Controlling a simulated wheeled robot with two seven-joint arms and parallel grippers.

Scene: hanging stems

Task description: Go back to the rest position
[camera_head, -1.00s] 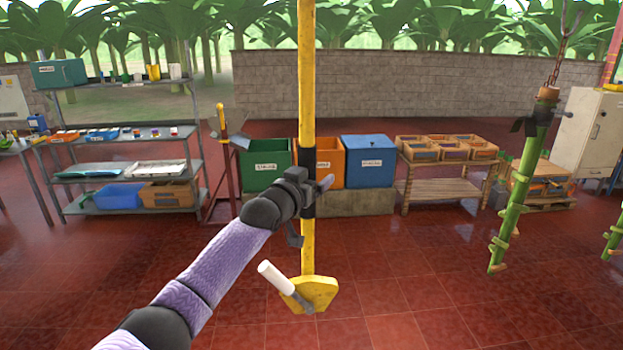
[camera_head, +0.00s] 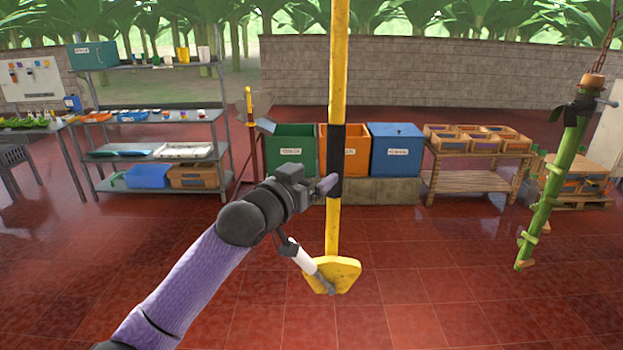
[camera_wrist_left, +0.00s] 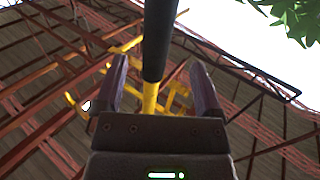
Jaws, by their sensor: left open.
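My left gripper (camera_head: 318,186) is open beside the black sleeve (camera_head: 335,160) of an upright yellow pole (camera_head: 339,75). In the head view its fingertips overlap the sleeve's left edge; I cannot tell if they touch. In the left wrist view the two fingers (camera_wrist_left: 160,88) stand apart, with the black sleeve (camera_wrist_left: 160,40) seen between or just beyond them. My right gripper is not in view.
A green stem (camera_head: 550,195) hangs from a chain at the right. Green (camera_head: 291,160), orange (camera_head: 355,158) and blue (camera_head: 395,158) bins stand behind the pole. A metal shelf (camera_head: 150,130) stands at left, a wooden rack (camera_head: 475,178) at right. The red tiled floor (camera_head: 440,280) is clear.

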